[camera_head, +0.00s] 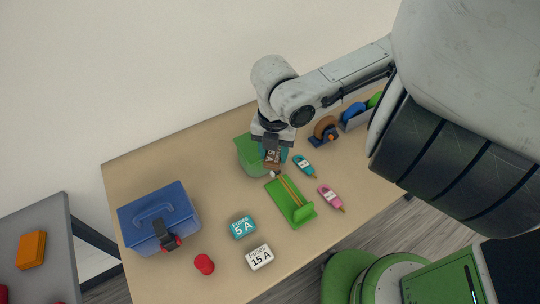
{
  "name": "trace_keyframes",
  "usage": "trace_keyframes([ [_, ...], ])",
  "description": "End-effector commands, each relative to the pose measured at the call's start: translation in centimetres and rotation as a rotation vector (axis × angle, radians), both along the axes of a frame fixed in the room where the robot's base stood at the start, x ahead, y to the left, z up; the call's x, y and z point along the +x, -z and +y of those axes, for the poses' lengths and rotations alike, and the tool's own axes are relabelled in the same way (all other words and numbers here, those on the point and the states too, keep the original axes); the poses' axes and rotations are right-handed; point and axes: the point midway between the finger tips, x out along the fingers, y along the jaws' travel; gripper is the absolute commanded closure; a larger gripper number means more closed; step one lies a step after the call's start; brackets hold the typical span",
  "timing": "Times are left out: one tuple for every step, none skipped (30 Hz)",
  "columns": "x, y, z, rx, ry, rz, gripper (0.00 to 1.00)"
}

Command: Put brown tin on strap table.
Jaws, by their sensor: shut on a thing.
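My gripper (271,143) is shut on a brown tin (272,158) with a light label, above the wooden table (215,275) near its middle. The tin hangs tilted in front of a green bin (247,152); I cannot tell whether it touches anything below. A teal fuse tin (242,227) marked 5 A and a white fuse tin (260,257) marked 15 A lie nearer the front. No table is clearly marked as the strap table; a grey table (50,222) with an orange block (31,249) on it stands at the left edge, partly out of view.
A blue toolbox (158,215) stands at the left, with a black and red item (167,236) before it and a red piece (204,264) nearby. A green holder (299,211), teal bottle (304,165), pink bottle (330,197) and tape dispenser (325,130) are right of centre.

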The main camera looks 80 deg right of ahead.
Motion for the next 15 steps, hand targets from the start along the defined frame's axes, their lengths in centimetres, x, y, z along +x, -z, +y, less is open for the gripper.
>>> trace_keyframes([
  [0.1, 0.0, 0.0, 0.000, 0.000, 0.000, 0.87],
  [0.1, 0.1, 0.0, 0.000, -0.001, 0.000, 0.87],
  [0.4, 0.3, 0.2, 0.000, -0.002, 0.000, 0.87],
  [0.6, 0.5, 0.3, 0.000, -0.003, 0.000, 0.87],
  [0.9, 0.8, 0.5, 0.000, -0.004, 0.000, 0.87],
  [1.5, 1.2, 0.8, 0.001, -0.005, -0.001, 0.87],
  [2.0, 1.5, 1.2, 0.002, -0.006, -0.002, 0.87],
  [2.6, 1.9, 1.5, 0.001, -0.007, -0.002, 0.87],
  [3.4, 2.5, 1.9, 0.001, -0.008, -0.002, 0.87],
  [4.0, 2.8, 2.3, 0.002, -0.007, -0.002, 0.87],
  [4.5, 3.1, 2.6, 0.001, -0.008, -0.002, 0.87],
  [5.1, 3.4, 2.9, 0.000, -0.006, -0.002, 0.87],
  [5.6, 3.6, 3.2, 0.000, -0.006, -0.002, 0.87],
  [6.1, 3.9, 3.4, 0.000, -0.005, -0.001, 0.87],
  [6.6, 4.1, 3.7, -0.002, -0.005, -0.001, 0.87],
])
